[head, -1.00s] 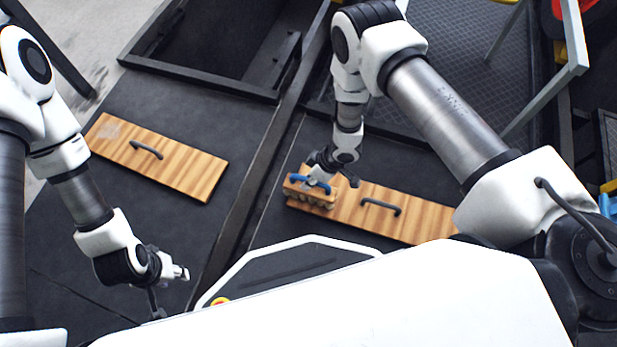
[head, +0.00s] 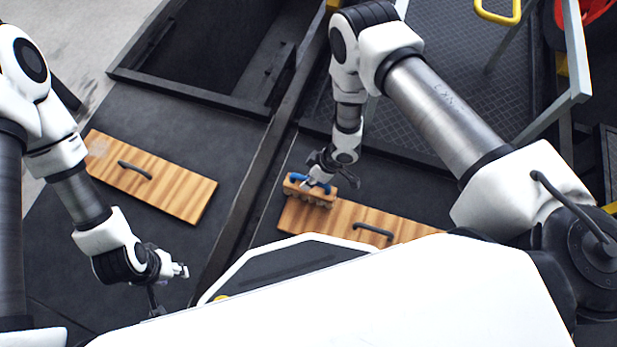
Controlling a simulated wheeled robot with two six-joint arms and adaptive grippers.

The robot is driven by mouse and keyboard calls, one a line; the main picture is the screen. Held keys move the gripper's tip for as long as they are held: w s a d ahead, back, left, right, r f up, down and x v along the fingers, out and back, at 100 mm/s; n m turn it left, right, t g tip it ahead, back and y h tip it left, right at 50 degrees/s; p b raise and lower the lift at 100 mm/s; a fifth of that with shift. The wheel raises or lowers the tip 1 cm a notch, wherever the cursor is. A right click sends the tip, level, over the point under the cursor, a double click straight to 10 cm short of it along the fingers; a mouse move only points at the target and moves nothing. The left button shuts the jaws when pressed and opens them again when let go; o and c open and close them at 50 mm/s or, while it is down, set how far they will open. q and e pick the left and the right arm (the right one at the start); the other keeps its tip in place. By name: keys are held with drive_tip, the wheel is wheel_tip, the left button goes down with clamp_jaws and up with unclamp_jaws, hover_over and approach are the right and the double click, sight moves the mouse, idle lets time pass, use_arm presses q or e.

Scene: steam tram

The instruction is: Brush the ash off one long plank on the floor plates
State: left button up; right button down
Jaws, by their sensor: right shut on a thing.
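Two long wooden planks with dark handles lie on the dark floor plates in the head view. The left plank (head: 180,193) has a pale grey ash patch (head: 97,146) at its far left end. The right plank (head: 330,216) shows no clear ash; its right end is hidden behind my arm and body. My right gripper (head: 318,182) is shut on the blue handle of a wooden brush (head: 311,193). The brush is at the far long edge of the right plank, near its left end; contact cannot be told. My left gripper (head: 168,288) is apart from both planks, its jaw gap unclear.
An open dark pit (head: 225,55) with a raised rim lies beyond the left plank. A dark rail (head: 250,195) runs between the planks. A grey railing (head: 560,108) and a yellow handle (head: 498,14) stand at the upper right. Bare floor surrounds the left plank.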

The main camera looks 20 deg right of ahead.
wheel_tip(320, 180, up, 3)
drive_tip(key=shift+r+p, duration=0.15)
drive_tip(key=shift+p, duration=0.15)
use_arm(q)
wheel_tip(320, 180, up, 6)
drive_tip(key=p, duration=0.4)
drive_tip(key=shift+d+r+p, duration=0.15)
drive_tip(key=shift+d+p, duration=0.1)
drive_tip(key=shift+p, duration=0.15)
use_arm(e)
drive_tip(key=shift+s+r, duration=0.1)
drive_tip(key=shift+r, duration=2.5)
